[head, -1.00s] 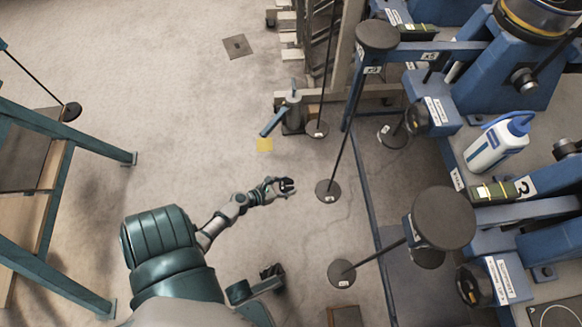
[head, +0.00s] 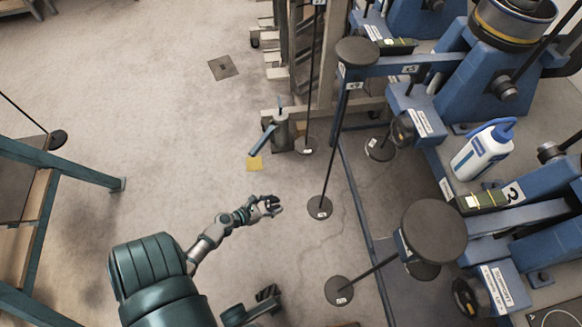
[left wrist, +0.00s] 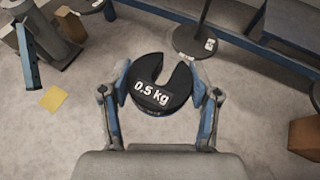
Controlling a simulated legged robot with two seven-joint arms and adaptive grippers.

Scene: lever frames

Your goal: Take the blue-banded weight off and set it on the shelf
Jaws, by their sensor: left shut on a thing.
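My left gripper (head: 272,206) hangs over open floor, left of the hanging rods. In the left wrist view the gripper (left wrist: 164,92) is shut on a black slotted weight (left wrist: 150,98) marked 0.5 kg, one finger on each side. The slot opens away from the wrist. The near rim looks faintly bluish, but I cannot make out a clear blue band. In the head view the weight is small and dark between the fingers. A hanger rod with a round tagged base (head: 320,207) stands apart, right of the gripper. I cannot tell which surface is the shelf.
Blue lever frames (head: 470,190) fill the right side. More rod bases (head: 339,291) hang left of them. A teal-legged wooden stand (head: 60,165) is at the left. A grey post with a blue handle (head: 280,130) stands by a yellow floor patch (head: 254,163). Floor between is clear.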

